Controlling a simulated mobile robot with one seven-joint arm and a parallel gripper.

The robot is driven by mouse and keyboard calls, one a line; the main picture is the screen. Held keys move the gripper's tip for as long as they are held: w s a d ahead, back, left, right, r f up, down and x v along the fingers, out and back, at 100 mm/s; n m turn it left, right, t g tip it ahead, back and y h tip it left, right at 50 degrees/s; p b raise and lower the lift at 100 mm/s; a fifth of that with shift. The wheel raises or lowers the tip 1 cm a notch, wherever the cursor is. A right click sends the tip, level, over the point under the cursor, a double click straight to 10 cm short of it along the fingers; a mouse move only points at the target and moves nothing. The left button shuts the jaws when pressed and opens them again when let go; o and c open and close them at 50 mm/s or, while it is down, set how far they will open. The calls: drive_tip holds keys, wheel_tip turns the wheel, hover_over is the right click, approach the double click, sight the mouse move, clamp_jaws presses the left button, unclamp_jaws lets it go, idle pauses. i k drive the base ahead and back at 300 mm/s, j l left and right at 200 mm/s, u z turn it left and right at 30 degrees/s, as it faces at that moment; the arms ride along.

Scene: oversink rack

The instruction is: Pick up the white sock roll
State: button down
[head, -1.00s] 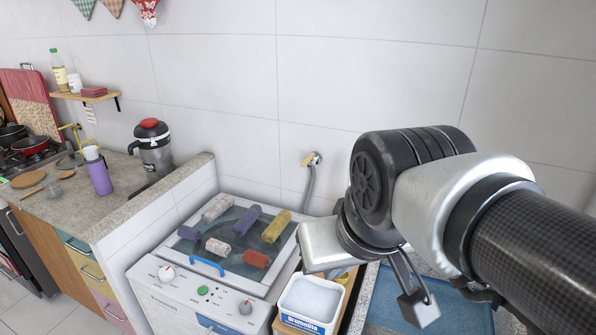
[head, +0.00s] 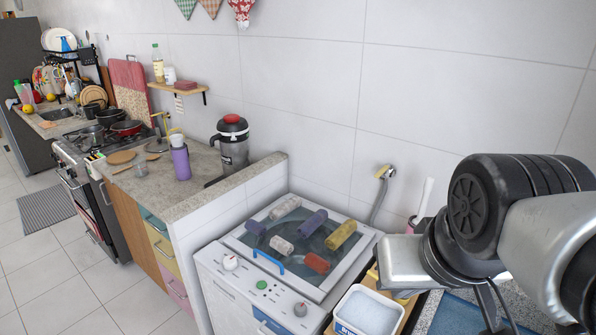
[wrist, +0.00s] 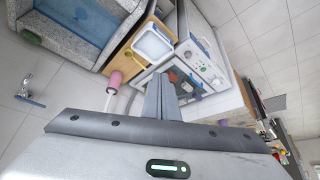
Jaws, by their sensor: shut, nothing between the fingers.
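Two pale sock rolls lie on the glass lid of the white washing machine (head: 228,283) in the head view. The whiter roll (head: 282,245) is in the front row, between a dark purple roll and a red roll. A greyish-white roll (head: 286,207) lies behind it. I cannot tell for sure which one is meant. My gripper (head: 494,312) hangs at the lower right of the head view, well to the right of the machine and clear of the rolls. In the wrist view its fingers (wrist: 161,100) are together with nothing between them.
Purple (head: 313,222), yellow (head: 341,235), red (head: 316,263) and dark purple (head: 255,227) rolls share the lid. A white tub (head: 368,311) stands between the machine and my gripper. A raised counter wall (head: 228,186) borders the machine on the left.

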sight(279, 245)
drive_tip(key=i+j+z, duration=0.1)
drive_tip(key=j+z, duration=0.2)
drive_tip(key=j, duration=0.3)
drive_tip(key=j+z, duration=0.35)
drive_tip(key=j, duration=0.3)
drive_tip(key=j+z, duration=0.3)
drive_tip(key=j, duration=0.35)
drive_tip(key=j+z, duration=0.3)
drive_tip(key=j, duration=0.35)
drive_tip(key=k+j+z, duration=0.35)
drive_tip(key=j, duration=0.2)
drive_tip(key=i+j, duration=0.05)
drive_tip(key=i, duration=0.05)
